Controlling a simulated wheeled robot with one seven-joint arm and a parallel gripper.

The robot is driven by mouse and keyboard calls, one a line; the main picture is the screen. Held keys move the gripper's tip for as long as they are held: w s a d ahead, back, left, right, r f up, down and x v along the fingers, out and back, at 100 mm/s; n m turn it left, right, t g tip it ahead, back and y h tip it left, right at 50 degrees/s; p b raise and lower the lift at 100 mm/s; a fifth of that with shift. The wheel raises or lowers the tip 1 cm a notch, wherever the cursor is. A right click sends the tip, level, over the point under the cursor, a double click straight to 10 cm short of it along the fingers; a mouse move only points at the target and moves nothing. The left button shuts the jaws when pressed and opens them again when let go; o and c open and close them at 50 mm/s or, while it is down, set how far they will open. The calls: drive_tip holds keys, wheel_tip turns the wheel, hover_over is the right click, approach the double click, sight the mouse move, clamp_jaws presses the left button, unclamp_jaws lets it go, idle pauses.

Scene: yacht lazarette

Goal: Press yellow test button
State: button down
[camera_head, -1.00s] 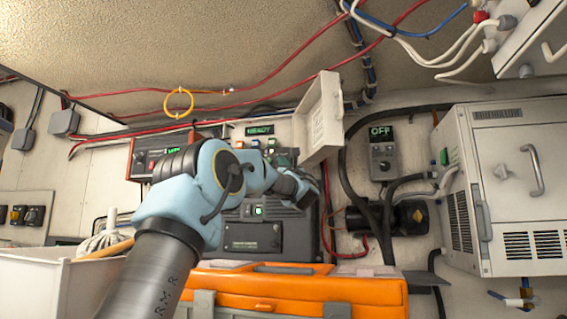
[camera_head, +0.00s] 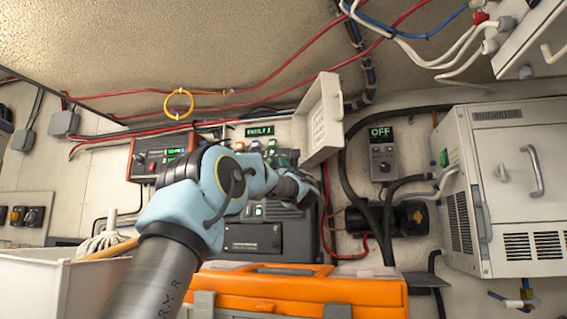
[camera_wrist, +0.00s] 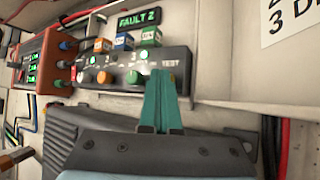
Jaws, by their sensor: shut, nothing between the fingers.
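The grey control panel (camera_wrist: 100,65) is in front of my gripper in the wrist view, with a "TEST" label at its right end. My gripper (camera_wrist: 162,78) has its two teal fingers together, with the tips at the panel face just beside and below that label. No yellow button shows; the fingers cover that part of the panel. I cannot tell whether the tips touch it. To the left are a green button (camera_wrist: 133,78), an orange button (camera_wrist: 105,77) and a white button (camera_wrist: 87,77). In the head view my arm hides most of the panel.
A red meter box (camera_wrist: 35,75) with green digits stands left of the panel. In the head view, an open white cover (camera_head: 322,120) hangs right of the panel. An orange case (camera_head: 290,287) lies below, and a white cabinet (camera_head: 510,190) stands at the right.

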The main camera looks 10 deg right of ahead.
drive_tip(key=shift+f, duration=0.1)
idle(0.3)
drive_tip(key=shift+s+a+b, duration=0.4)
drive_tip(key=shift+s+b, duration=0.25)
drive_tip(key=shift+b, duration=0.65)
drive_tip(key=s+a+b, duration=0.1)
drive_tip(key=s+b, duration=0.1)
drive_tip(key=s+a+b, duration=0.1)
drive_tip(key=s+b, duration=0.1)
drive_tip(key=b, duration=0.1)
drive_tip(key=shift+s+a+b, duration=0.2)
drive_tip(key=shift+b, duration=0.15)
drive_tip(key=shift+s, duration=0.1)
